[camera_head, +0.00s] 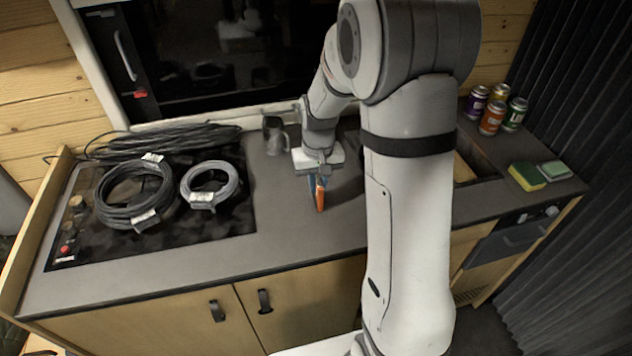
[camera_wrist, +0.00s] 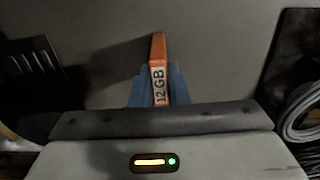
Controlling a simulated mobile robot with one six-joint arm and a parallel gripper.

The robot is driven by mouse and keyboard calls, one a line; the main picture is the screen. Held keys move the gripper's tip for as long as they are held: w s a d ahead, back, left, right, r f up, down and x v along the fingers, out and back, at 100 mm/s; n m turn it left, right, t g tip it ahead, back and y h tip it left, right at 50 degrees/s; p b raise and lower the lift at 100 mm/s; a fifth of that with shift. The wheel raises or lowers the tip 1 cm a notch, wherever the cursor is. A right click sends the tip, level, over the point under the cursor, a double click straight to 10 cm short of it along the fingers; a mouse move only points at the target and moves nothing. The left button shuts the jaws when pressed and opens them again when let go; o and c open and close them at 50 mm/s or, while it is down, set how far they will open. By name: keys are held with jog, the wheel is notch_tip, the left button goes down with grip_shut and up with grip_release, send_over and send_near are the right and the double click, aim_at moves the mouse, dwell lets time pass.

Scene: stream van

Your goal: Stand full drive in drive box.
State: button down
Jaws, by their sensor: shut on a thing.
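My gripper (camera_head: 316,178) is shut on an orange drive (camera_head: 320,198), pointing down over the grey counter between the hob and the sink. The drive's far end extends beyond the fingers. I cannot tell whether it touches the counter. No drive box is clearly identifiable. A dark ribbed object (camera_wrist: 32,75) at the left of the wrist view may be it, but I cannot tell. My arm hides part of the counter in the head view.
Coiled cables (camera_head: 135,195) lie on the black hob (camera_head: 195,228) at left. A grey mug (camera_head: 274,138) stands behind my gripper. Several cans (camera_head: 492,117), a sponge (camera_head: 527,176) and another pad (camera_head: 556,170) are at right. The front counter strip is clear.

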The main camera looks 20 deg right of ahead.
jog(key=c, duration=1.4)
grip_release()
